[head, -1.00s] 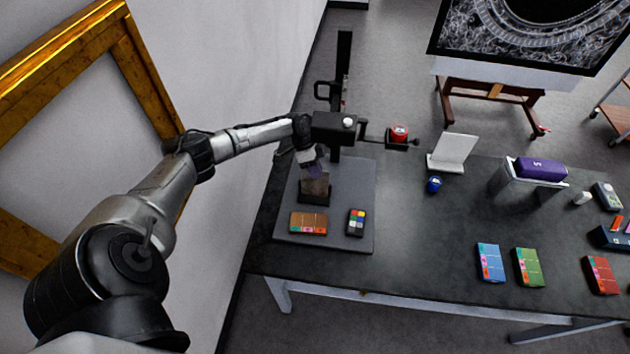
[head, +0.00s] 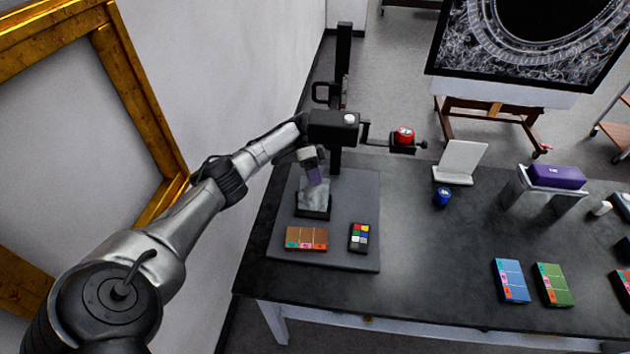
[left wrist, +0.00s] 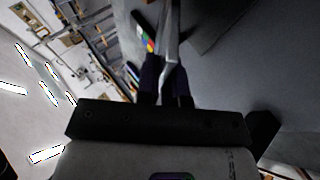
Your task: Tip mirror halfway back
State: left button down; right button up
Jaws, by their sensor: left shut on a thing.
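The mirror (head: 313,196) is a small plate on a black base, standing on a grey board (head: 345,255). Its face looks pale grey and it leans; the exact angle is hard to tell. My left gripper (head: 314,178), with purple fingers, is at the mirror's top edge. In the left wrist view the two fingers (left wrist: 165,82) are shut on the thin mirror plate (left wrist: 170,42), one on each side. The fingers hide part of the plate's top edge. My right gripper does not show.
A black camera-like stand (head: 333,125) rises just behind the mirror. A brown box (head: 306,239) and a colour chart (head: 359,237) lie in front of it on the board. A white panel (head: 460,161) stands to the right. The table between board and blue box (head: 510,280) is clear.

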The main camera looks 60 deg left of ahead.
pick_arm(q)
jog(key=c, duration=1.2)
grip_release()
jog(key=shift+c, duration=0.2)
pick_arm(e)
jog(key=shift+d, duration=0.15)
